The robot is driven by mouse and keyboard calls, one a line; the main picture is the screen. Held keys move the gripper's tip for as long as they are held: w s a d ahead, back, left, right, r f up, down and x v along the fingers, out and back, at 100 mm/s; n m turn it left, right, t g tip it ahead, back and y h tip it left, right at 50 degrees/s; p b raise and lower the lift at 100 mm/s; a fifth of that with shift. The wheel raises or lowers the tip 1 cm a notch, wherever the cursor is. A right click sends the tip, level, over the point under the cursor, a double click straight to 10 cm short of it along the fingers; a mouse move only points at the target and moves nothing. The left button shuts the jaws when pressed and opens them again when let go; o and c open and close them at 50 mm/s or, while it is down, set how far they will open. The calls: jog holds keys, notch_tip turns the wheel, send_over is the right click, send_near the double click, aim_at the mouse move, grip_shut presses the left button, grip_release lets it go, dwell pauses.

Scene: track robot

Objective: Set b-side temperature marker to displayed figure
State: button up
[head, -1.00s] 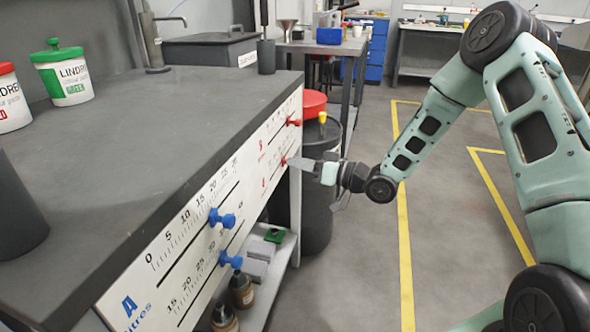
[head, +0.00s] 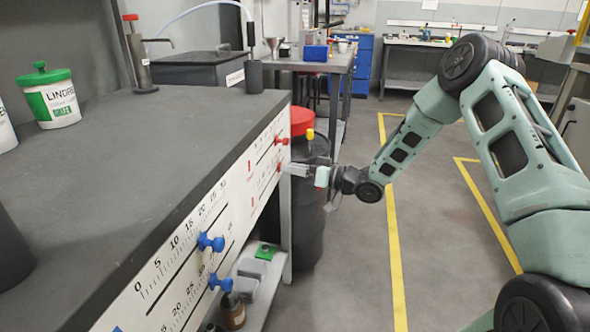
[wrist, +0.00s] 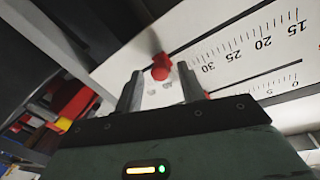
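The white front panel (head: 222,210) of the bench has printed scales with slots. Two blue knobs, an upper (head: 210,242) and a lower (head: 220,282), sit on the near half. A red knob (head: 281,141) sits on the far half. My gripper (head: 290,169) is at the panel's far end, below that red knob. In the wrist view my gripper (wrist: 160,82) has its fingers apart, with a red knob (wrist: 161,67) at the gap between their tips, near the 30 end of an upside-down scale. I cannot tell whether they touch. No readable temperature display shows.
A dark bin with a red lid (head: 302,121) stands just beyond the panel's end. Bottles (head: 232,312) and a green-topped item (head: 265,251) are on the shelf below. A green-lidded tub (head: 50,95) stands on the bench. The floor at right is open, with yellow lines.

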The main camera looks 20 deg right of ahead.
jog(key=p+v, duration=0.2)
jog(key=v, duration=1.5)
jog(key=shift+p, duration=0.35)
jog(key=shift+s+d+r, duration=0.1)
jog(key=shift+s+d, duration=0.05)
jog(key=w+a+r+n+g+h, duration=0.15)
jog(key=a+h, duration=0.25)
jog(key=a, duration=0.4)
jog(key=a+r+g+h, duration=0.2)
jog(key=a+g+h, duration=0.15)
jog(key=a, duration=0.55)
jog(key=s+a+r+n+g+h, duration=0.1)
jog(key=s+a+r+g+h, duration=0.15)
jog(key=s, duration=0.85)
jog(key=s+a+r+g+h, duration=0.1)
jog(key=s+a+g, duration=0.25)
jog(key=s, duration=0.75)
jog(key=s+a+r+n+g+h, duration=0.1)
jog(key=s+a+r+g, duration=0.15)
jog(key=s, duration=0.75)
notch_tip(320, 180, up, 24)
jog(key=p, duration=2.4)
jog(key=shift+a+t, duration=0.3)
jog(key=shift+t, duration=0.05)
jog(key=shift+m, duration=0.25)
